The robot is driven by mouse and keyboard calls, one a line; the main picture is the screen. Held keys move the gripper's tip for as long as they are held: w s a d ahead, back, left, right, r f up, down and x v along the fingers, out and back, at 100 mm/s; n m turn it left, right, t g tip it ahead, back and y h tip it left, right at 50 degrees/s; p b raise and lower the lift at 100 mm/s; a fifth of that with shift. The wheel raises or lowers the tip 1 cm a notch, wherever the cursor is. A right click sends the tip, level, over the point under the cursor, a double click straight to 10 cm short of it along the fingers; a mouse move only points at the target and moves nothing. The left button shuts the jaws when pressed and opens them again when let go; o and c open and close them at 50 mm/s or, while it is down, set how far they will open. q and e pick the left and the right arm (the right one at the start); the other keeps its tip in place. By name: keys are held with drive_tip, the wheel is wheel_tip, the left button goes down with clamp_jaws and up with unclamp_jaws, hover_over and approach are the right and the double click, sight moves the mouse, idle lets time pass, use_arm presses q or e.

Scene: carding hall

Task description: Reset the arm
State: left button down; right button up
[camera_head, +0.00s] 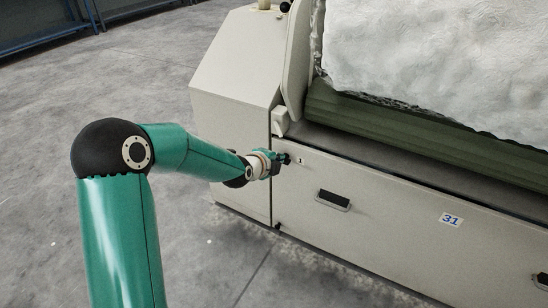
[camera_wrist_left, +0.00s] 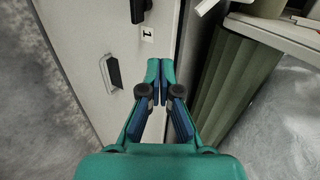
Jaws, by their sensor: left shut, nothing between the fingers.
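My left arm comes in from the left in the head view, teal with a black elbow. The label (camera_wrist_left: 147,34) shows just beyond the fingertips there. My right gripper is in neither view.
Above lie a dark green roller (camera_head: 400,128) and a thick white fibre mass (camera_head: 430,65). The grey floor (camera_head: 130,80) is open to the left; blue shelving (camera_head: 40,25) stands behind.

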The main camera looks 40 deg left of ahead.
use_arm(q)
drive_tip(key=s+d+f+g+h, duration=0.25)
drive_tip(key=s+d+f, duration=0.25)
drive_tip(key=d+f, duration=0.45)
drive_tip(key=s+d+f+g+h, duration=0.1)
drive_tip(key=s+d+f+g, duration=0.3)
drive_tip(key=d+f, duration=0.5)
drive_tip(key=s+d+f+n+g+h, duration=0.1)
drive_tip(key=s+d+f+n+g, duration=0.15)
drive_tip(key=s+n, duration=0.4)
drive_tip(key=s+d+f+n+g, duration=0.1)
drive_tip(key=s+d+f+n, duration=0.1)
drive_tip(key=s+f+n, duration=0.35)
drive_tip(key=s+d+f+n+g+h, duration=0.1)
drive_tip(key=s+d+f+n, duration=0.15)
drive_tip(key=s+n, duration=0.55)
wheel_tip(320, 180, up, 31)
drive_tip(key=s+m+p, duration=0.1)
drive_tip(key=p, duration=2.9)
drive_tip(key=shift+d, duration=0.15)
drive_tip(key=shift+s+f, duration=0.1)
